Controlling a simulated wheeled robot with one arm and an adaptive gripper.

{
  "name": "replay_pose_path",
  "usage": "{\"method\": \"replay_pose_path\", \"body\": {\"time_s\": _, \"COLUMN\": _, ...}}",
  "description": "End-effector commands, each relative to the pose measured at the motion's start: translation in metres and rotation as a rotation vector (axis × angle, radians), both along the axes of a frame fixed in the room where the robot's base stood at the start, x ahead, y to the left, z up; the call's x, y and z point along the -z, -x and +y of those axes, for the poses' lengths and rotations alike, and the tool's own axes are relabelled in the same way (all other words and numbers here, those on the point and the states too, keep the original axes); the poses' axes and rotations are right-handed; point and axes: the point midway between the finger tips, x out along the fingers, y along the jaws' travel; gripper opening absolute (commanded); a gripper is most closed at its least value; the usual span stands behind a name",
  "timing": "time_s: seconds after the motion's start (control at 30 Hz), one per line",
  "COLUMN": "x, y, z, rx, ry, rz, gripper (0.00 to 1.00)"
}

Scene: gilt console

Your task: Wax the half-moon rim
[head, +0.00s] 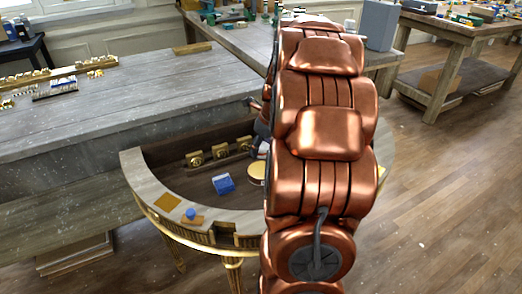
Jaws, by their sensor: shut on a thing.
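The half-moon rim (150,187) is a pale curved top with a gilt edge, on gilt legs, in front of a grey workbench. My copper arm covers its right part. An orange-brown square (167,202) lies on the rim's left part. Beside it a small blue knob-like thing (191,214) sits on a brown pad. A round tin-like thing (257,172) with a pale yellow top is partly behind my arm. My gripper (263,128) shows only as a dark sliver at the arm's left side. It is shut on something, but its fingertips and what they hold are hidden.
A blue block (223,184) and several gilt ornaments (218,152) sit inside the half-moon. The grey workbench (90,115) stands close behind, with gilt pieces at its left. Another bench (470,30) stands at the back right. The wooden floor at right is clear.

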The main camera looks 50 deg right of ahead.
Motion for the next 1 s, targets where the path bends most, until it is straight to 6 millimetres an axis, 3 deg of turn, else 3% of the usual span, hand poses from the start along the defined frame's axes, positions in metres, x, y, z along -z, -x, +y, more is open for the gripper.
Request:
{"method": "replay_pose_path", "body": {"time_s": 0.27, "x": 0.014, "y": 0.001, "z": 0.000, "rx": 0.001, "ry": -0.001, "rz": 0.001, "gripper": 0.26}}
{"method": "replay_pose_path", "body": {"time_s": 0.7, "x": 0.053, "y": 0.000, "z": 0.000, "rx": 0.001, "ry": 0.000, "rz": 0.000, "gripper": 0.26}}
{"method": "replay_pose_path", "body": {"time_s": 1.0, "x": 0.059, "y": 0.000, "z": -0.001, "rx": 0.002, "ry": -0.001, "rz": -0.001, "gripper": 0.26}}
